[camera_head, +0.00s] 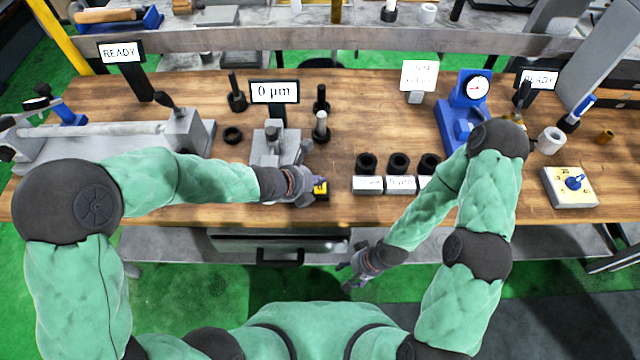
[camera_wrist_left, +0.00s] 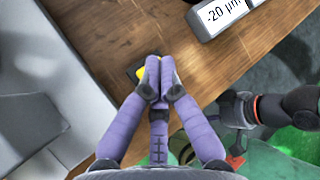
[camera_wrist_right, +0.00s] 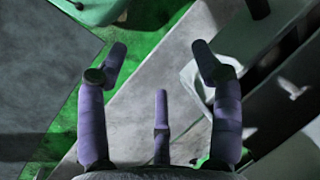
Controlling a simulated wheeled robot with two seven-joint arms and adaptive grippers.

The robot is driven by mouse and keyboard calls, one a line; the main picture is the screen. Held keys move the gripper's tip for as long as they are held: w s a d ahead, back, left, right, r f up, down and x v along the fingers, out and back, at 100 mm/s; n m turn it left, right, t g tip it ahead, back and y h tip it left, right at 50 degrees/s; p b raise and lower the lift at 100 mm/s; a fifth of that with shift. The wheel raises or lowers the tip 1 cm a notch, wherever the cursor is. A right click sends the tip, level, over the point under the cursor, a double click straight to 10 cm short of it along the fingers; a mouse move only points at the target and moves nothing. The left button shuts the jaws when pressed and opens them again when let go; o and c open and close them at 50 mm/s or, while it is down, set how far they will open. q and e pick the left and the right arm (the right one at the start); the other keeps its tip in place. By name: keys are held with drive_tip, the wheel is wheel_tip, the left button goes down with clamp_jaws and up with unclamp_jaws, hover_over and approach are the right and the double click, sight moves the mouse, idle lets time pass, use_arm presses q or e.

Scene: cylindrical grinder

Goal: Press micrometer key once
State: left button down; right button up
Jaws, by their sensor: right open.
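The micrometer key, a small yellow key on a dark base (camera_head: 321,187), lies on the wooden bench near its front edge. In the left wrist view a bit of yellow (camera_wrist_left: 140,72) shows beside my fingertips, which cover the rest. My left gripper (camera_head: 310,187) is over the key, its fingers together with nothing seen between them. I cannot tell whether they touch the key. The display (camera_head: 274,92) behind reads 0 µm. My right gripper (camera_head: 352,272) is in front of and below the bench edge. Its fingers (camera_wrist_right: 157,55) are spread and empty.
The grey micrometer fixture (camera_head: 272,150) stands left of the key. Labelled blocks (camera_head: 368,185) with black rings sit to the right, one reading -20 µm in the left wrist view (camera_wrist_left: 222,14). A blue dial gauge stand (camera_head: 455,115) stands farther right. A drawer handle (camera_head: 280,257) is below the bench.

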sight(317, 188)
idle(0.3)
use_arm(q)
drive_tip(key=shift+r+p, duration=2.15)
drive_tip(key=shift+r, duration=0.45)
drive_tip(key=shift+f, duration=0.1)
